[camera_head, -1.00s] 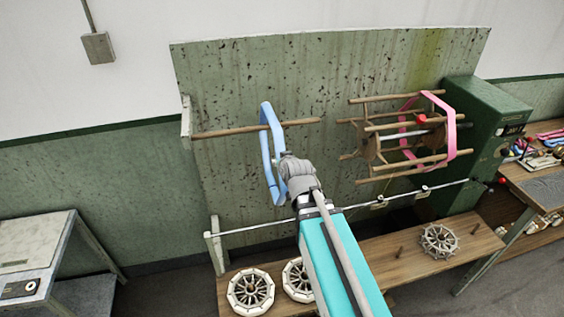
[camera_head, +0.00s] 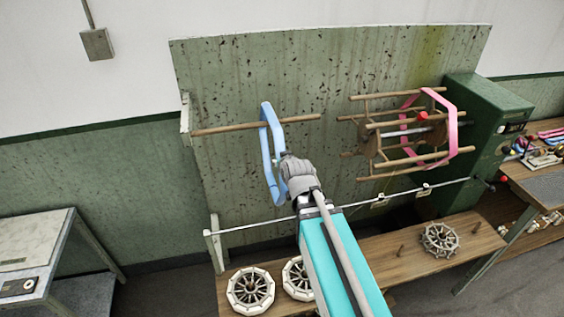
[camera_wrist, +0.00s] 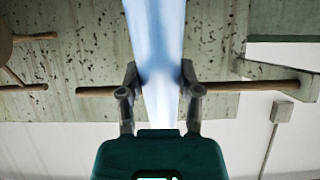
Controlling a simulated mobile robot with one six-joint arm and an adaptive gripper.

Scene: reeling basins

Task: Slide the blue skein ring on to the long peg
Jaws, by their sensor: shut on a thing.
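The blue skein ring (camera_head: 267,150) stands upright, nearly edge-on, in the head view. My gripper (camera_head: 286,165) is shut on its near side, low on the ring and below the long peg (camera_head: 220,129). The peg is a wooden rod from the left post, with its free end to the right. It shows on both sides of the ring and appears to pass through it, but the crossing is partly hidden. In the wrist view the ring's blue band (camera_wrist: 155,40) runs between both fingers (camera_wrist: 160,80), in front of the peg (camera_wrist: 250,86).
A wooden reel (camera_head: 400,130) with a pink ring (camera_head: 453,125) stands to the right, beside a green box (camera_head: 490,115). A thin rail (camera_head: 260,227) crosses below. Spoked wheels (camera_head: 250,290) lie on the bench (camera_head: 375,245). A speckled green panel (camera_head: 320,75) is behind.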

